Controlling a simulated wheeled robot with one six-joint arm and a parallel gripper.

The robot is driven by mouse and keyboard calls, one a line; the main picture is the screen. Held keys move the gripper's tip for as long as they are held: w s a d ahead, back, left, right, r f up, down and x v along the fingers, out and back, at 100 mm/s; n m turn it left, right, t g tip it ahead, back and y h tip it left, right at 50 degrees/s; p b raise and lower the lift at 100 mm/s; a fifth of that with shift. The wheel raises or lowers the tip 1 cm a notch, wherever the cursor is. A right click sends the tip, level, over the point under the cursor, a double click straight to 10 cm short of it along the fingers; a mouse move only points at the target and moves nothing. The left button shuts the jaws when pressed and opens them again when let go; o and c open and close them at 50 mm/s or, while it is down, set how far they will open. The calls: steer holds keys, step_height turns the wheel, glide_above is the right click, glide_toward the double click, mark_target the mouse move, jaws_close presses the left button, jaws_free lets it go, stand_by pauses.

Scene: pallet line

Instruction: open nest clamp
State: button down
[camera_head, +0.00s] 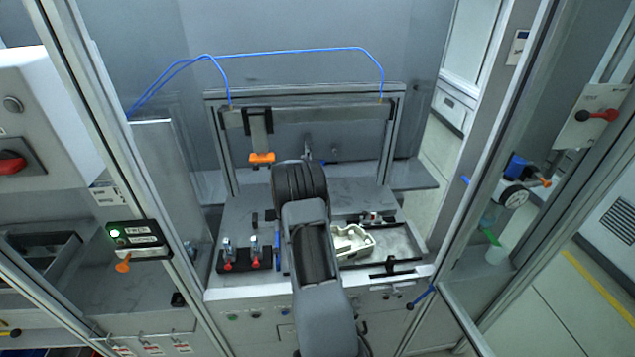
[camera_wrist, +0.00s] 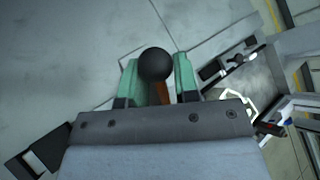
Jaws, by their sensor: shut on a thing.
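In the wrist view my gripper (camera_wrist: 155,75) has its two green fingers closed on either side of an orange-brown lever (camera_wrist: 161,94) with a black ball knob (camera_wrist: 157,63). The knob sits between the fingertips. I take this for the nest clamp's handle; the rest of the clamp is hidden behind my gripper. In the head view my arm covers my gripper and the handle. A pale cast part (camera_head: 352,242) lies in the nest just right of my arm, and its edge also shows in the wrist view (camera_wrist: 252,103).
Two small red-tipped clamps (camera_head: 228,264) stand left of my arm. An orange-tipped press head (camera_head: 262,158) hangs from the gantry bar (camera_head: 330,112) behind. A frame post (camera_head: 475,165) bounds the right side; a control box (camera_head: 138,238) is at left.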

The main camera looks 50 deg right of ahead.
stand_by(0.3)
steer(key=c, duration=1.2)
jaws_free()
steer(key=shift+f+b, duration=0.15)
steer(key=shift+b, duration=0.6)
